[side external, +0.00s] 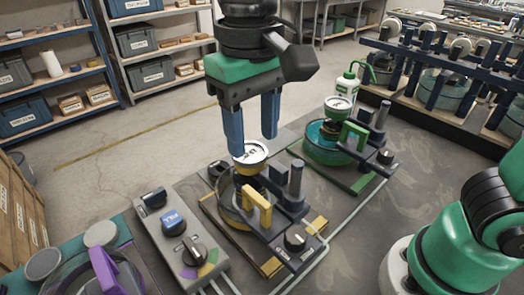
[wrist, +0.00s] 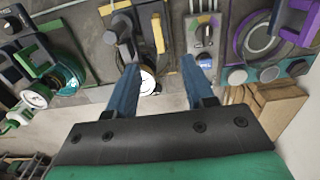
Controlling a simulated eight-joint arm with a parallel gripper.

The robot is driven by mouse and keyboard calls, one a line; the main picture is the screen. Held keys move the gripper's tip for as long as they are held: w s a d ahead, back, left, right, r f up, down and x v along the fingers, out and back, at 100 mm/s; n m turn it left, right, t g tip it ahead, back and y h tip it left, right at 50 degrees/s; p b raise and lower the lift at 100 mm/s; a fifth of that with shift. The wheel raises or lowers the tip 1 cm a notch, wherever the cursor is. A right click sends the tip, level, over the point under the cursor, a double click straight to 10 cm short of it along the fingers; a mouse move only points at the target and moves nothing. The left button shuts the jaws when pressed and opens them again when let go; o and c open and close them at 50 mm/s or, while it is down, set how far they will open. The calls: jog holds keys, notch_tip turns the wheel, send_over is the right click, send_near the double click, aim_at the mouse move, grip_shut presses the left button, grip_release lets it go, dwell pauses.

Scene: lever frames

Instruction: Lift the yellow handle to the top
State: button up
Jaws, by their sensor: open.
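The yellow handle (side external: 257,207) is an upright loop on the front of the middle lever frame, above a round glass bowl and a yellow-edged base. In the wrist view the yellow handle (wrist: 157,33) is at the top centre. My gripper (side external: 253,148) hangs above and behind this frame, with its two blue fingers apart and nothing between them. In the side view the fingertips are near the white-faced gauge (side external: 251,153), higher than the handle. In the wrist view my gripper (wrist: 160,68) has the gauge (wrist: 147,82) showing between its fingers. I cannot tell whether a finger touches the gauge.
A green-handled frame (side external: 347,140) stands to the right with a gauge and a green-capped bottle (side external: 346,88) behind it. A grey control box (side external: 182,240) with a blue switch and knob is to the left. A purple handle (side external: 103,270) is at lower left.

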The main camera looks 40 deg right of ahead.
aim_at(256, 196)
jog(key=shift+d+f, duration=0.15)
jog(key=shift+f, duration=4.65)
grip_shut()
